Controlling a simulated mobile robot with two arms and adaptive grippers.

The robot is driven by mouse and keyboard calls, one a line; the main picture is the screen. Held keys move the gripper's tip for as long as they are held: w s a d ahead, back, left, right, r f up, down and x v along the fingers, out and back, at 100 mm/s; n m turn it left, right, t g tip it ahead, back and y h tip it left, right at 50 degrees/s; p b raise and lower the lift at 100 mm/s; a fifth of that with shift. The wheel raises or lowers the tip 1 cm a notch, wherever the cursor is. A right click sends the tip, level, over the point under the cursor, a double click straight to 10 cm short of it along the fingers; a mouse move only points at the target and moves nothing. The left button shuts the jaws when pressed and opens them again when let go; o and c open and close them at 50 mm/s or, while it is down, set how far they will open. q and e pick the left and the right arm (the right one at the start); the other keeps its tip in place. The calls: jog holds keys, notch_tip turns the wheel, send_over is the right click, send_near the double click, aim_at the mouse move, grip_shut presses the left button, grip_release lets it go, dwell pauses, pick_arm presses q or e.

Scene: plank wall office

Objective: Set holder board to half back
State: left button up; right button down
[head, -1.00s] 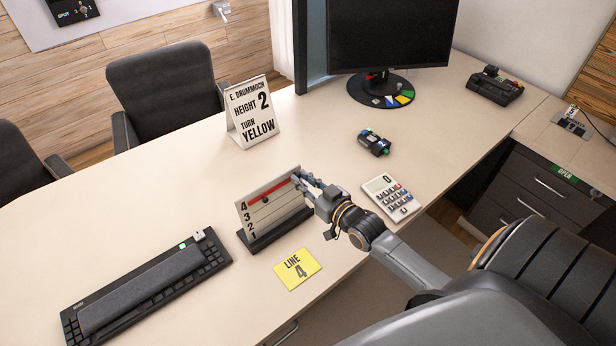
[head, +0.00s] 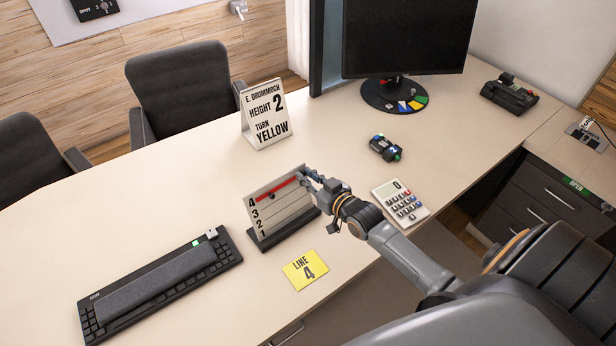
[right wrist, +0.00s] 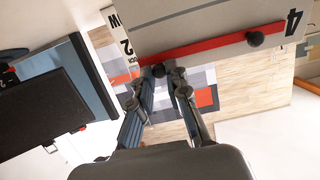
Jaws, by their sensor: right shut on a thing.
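The holder board (head: 280,213) is a pale upright panel with lines numbered 1 to 4, on a dark base (head: 285,232) on the desk. A red bar (head: 280,186) runs along its top line, beside the 4. In the right wrist view the red bar (right wrist: 210,52) carries two black knobs, one free (right wrist: 255,39). My right gripper (head: 306,178) is at the bar's right end. In the right wrist view its fingertips (right wrist: 165,76) close around the other knob (right wrist: 158,70), partly hiding it. The exact tilt of the board is hard to tell. My left gripper is out of view.
A yellow card (head: 305,269) reads line 4. A keyboard (head: 160,285), calculator (head: 401,201), small black device (head: 385,148) and monitor (head: 405,40) stand around the board.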

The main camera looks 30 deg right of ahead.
dwell(0.5)
jog(key=c, duration=1.3)
grip_release()
jog(key=shift+s, duration=0.1)
jog(key=v, duration=1.2)
jog(key=shift+r, duration=0.1)
jog(key=shift+a, duration=0.1)
